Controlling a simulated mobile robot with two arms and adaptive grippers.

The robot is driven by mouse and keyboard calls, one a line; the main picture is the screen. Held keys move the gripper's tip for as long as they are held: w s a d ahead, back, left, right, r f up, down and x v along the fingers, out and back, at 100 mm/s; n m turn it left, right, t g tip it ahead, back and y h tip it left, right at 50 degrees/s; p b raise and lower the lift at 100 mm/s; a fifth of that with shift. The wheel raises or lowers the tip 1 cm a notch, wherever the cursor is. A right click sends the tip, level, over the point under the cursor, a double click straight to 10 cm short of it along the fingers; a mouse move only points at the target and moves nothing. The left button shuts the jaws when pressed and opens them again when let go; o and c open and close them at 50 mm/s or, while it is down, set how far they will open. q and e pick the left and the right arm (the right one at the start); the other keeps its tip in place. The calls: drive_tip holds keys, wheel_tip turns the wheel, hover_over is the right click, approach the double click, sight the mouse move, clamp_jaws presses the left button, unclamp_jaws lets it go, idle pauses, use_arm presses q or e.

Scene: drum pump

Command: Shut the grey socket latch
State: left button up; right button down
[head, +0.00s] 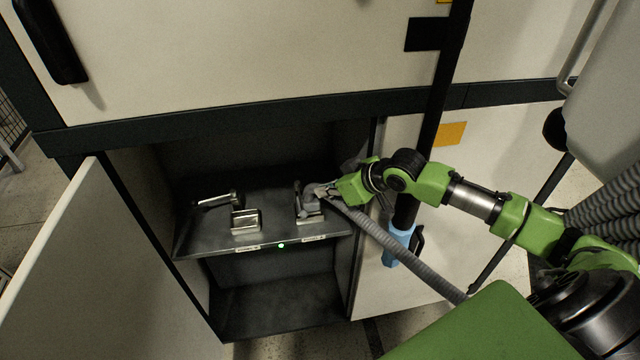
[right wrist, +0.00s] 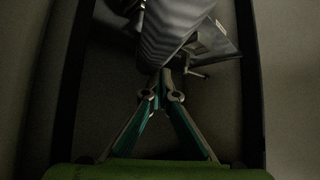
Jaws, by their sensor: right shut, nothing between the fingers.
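Two metal sockets sit on a dark shelf (head: 270,236) inside the open cabinet. The left socket (head: 246,220) is empty, with a raised lever latch (head: 215,200) behind it. The right socket (head: 310,215) has the grey hose's end at it, and an upright latch part (head: 298,192) shows at its left; my gripper partly hides it. My right gripper (head: 322,191) is at this socket, shut and empty. In the dark right wrist view its fingertips (right wrist: 164,92) meet just below the ribbed hose (right wrist: 172,32); contact is unclear. My left gripper is out of view.
The grey hose (head: 400,252) runs from the socket to the lower right under my arm. Open doors stand at left (head: 75,260) and right (head: 480,180). A blue-ended black pole (head: 396,246) hangs by the right door. The shelf front is clear.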

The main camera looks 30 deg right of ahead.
drive_tip(key=s+a+f+g, duration=0.1)
drive_tip(key=s+a+f, duration=0.3)
drive_tip(key=s+a, duration=0.25)
drive_tip(key=s+a+f+g, duration=0.2)
drive_tip(key=s+a+f, duration=0.35)
drive_tip(key=s, duration=0.25)
drive_tip(key=s+d+m+g+h, duration=0.2)
drive_tip(key=s+m+h, duration=0.1)
drive_tip(key=s, duration=1.3)
wheel_tip(320, 180, down, 30)
drive_tip(key=s+g+b, duration=0.2)
drive_tip(key=s+d+f+b, duration=0.2)
drive_tip(key=s+f, duration=1.4)
drive_tip(key=f, duration=0.1)
drive_tip(key=shift+s+d+n+g+h, duration=0.3)
drive_tip(key=shift+s+d+n+g, duration=0.1)
